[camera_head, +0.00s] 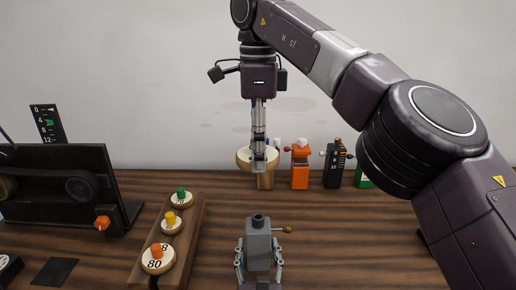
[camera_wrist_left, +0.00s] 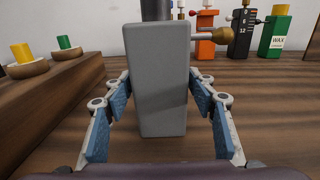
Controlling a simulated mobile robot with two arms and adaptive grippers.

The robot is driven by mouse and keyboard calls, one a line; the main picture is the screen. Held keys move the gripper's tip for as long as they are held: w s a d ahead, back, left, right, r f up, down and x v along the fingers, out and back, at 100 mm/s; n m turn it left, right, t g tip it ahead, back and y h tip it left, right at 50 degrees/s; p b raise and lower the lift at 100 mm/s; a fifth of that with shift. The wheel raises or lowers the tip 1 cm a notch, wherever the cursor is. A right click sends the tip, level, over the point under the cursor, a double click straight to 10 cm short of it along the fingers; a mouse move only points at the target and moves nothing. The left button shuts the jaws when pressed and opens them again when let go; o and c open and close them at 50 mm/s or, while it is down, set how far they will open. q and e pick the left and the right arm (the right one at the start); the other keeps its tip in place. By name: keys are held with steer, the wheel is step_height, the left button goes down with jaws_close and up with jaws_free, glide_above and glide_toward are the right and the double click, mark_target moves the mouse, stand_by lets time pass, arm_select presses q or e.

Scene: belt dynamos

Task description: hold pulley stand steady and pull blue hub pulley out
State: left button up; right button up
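My left gripper (camera_head: 259,262) is at the bottom of the head view, with its fingers on both sides of a grey upright block (camera_head: 259,245). The block has a dark round stub on top and a brass-knobbed lever on its right. My right gripper (camera_head: 259,158) points down in front of a round pale pulley (camera_head: 243,157) with a wooden rim and a small bluish hub. Whether the right fingers touch the pulley is unclear.
A wooden rack (camera_head: 193,232) with green, yellow and orange hub pulleys lies left of the block. A black panel (camera_head: 60,175) stands at far left. An orange bottle (camera_head: 300,170), a black device (camera_head: 333,168) and a green can (camera_head: 363,178) stand behind.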

arm_select(q)
steer(key=shift+o, duration=1.3)
steer(key=shift+r, duration=0.1)
